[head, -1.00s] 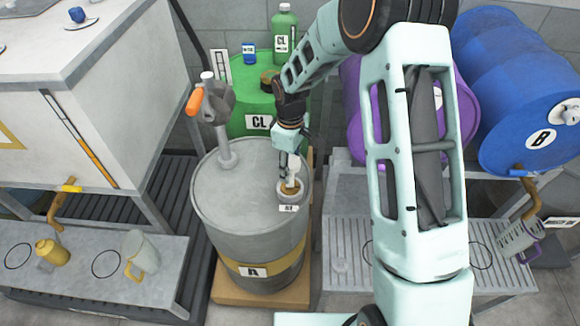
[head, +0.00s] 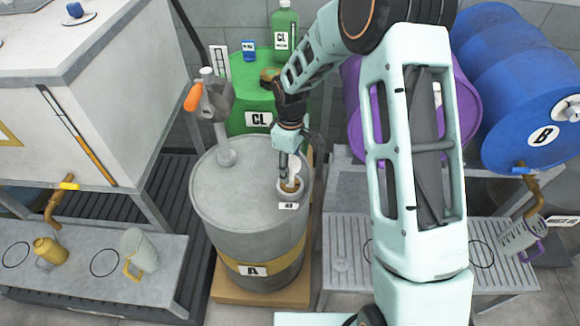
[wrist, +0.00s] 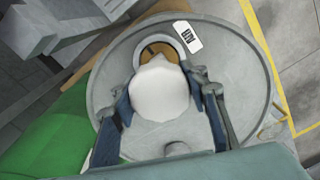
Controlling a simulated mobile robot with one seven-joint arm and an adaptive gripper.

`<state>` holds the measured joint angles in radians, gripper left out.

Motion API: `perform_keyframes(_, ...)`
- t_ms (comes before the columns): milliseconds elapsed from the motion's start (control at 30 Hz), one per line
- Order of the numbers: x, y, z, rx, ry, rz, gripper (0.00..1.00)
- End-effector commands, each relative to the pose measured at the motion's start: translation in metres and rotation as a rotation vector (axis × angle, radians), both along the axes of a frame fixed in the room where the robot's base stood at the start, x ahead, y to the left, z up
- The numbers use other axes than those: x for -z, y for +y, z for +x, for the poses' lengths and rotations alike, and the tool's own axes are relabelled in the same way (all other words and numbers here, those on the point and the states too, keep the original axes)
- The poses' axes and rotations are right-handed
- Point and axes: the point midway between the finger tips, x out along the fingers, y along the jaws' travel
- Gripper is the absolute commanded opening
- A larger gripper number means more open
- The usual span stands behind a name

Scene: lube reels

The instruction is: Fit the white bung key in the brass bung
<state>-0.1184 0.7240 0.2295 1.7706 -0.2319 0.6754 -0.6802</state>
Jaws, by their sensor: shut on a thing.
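My gripper (head: 290,166) points down over the grey drum (head: 240,235) marked A. In the wrist view my gripper (wrist: 172,112) is shut on the white bung key (wrist: 160,90), with one finger on each side. The brass bung (head: 291,185) sits in a pale ring on the drum's top, near its right rim. In the wrist view the brass bung (wrist: 155,50) shows just past the key's far end, partly covered by it. I cannot tell whether the key touches the bung.
A hand pump (head: 215,110) with an orange handle stands on the drum's left side. A green drum (head: 245,100) is behind. Purple (head: 463,115) and blue (head: 520,75) drums lie on a rack at the right. A bench (head: 90,275) with jugs is at the left.

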Motion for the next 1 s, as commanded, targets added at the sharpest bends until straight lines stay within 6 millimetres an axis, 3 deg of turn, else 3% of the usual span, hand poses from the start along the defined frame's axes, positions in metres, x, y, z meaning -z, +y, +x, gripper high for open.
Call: perform_keyframes(1000, 0.022, 0.000, 0.000, 0.000, -0.001, 0.000, 0.15)
